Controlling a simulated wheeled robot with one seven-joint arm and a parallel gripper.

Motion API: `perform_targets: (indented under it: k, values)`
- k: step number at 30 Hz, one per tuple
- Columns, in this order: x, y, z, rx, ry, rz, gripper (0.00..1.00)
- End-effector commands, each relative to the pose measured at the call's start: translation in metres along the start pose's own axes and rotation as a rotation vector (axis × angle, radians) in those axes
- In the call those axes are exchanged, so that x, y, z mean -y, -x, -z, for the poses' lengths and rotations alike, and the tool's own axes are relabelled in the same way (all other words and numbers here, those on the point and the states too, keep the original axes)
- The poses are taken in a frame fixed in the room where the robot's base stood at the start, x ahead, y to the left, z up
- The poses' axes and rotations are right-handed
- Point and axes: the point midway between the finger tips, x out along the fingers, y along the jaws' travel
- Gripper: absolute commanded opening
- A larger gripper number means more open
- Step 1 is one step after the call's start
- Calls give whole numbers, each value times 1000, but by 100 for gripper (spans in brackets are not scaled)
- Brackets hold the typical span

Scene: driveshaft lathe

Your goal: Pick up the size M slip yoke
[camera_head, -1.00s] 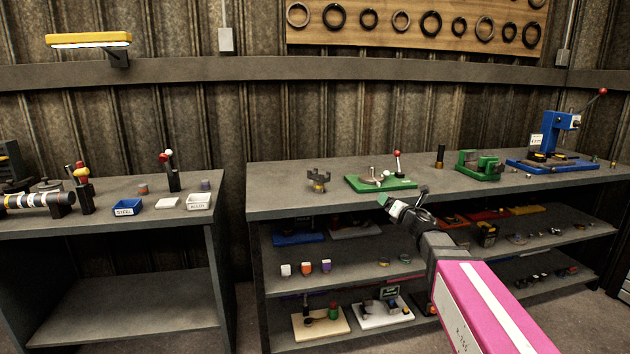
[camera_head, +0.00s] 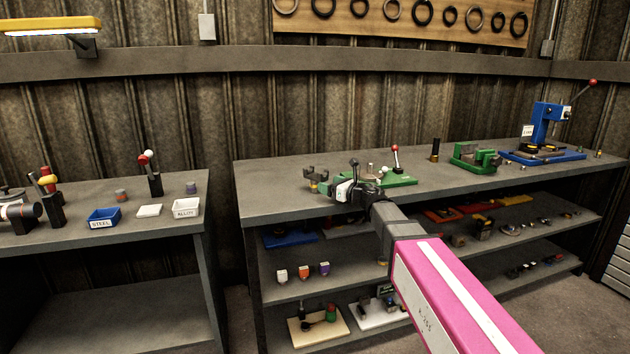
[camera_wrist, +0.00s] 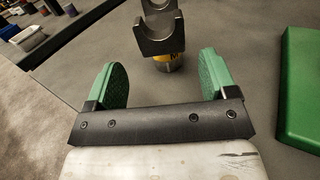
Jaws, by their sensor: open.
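The slip yoke (camera_head: 316,178) is a grey forked part with a yellow band near its foot. It stands upright on the right bench near its left end. In the wrist view the yoke (camera_wrist: 160,36) is ahead of my gripper (camera_wrist: 160,75), roughly midway between the two green finger pads and beyond them.
A green fixture plate (camera_head: 395,180) with a red-knobbed lever stands close to the right of my gripper. A dark cylinder (camera_head: 435,150), a green vise (camera_head: 474,157) and a blue press (camera_head: 545,130) stand further right. Bare bench top (camera_head: 270,190) lies left of the yoke.

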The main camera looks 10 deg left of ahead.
Motion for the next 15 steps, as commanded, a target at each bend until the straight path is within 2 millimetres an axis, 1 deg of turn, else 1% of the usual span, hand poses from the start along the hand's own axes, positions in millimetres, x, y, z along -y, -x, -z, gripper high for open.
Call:
perform_targets:
  k: [1, 2, 8, 10, 15]
  values:
    - [1, -10, 0, 0, 0, -1, 78]
    - [1, -13, 0, 0, -1, 0, 78]
    - [2, -24, 0, 0, -1, 1, 78]
    - [3, -31, -1, 1, -1, 0, 78]
    - [6, -56, -2, 0, -2, 0, 78]
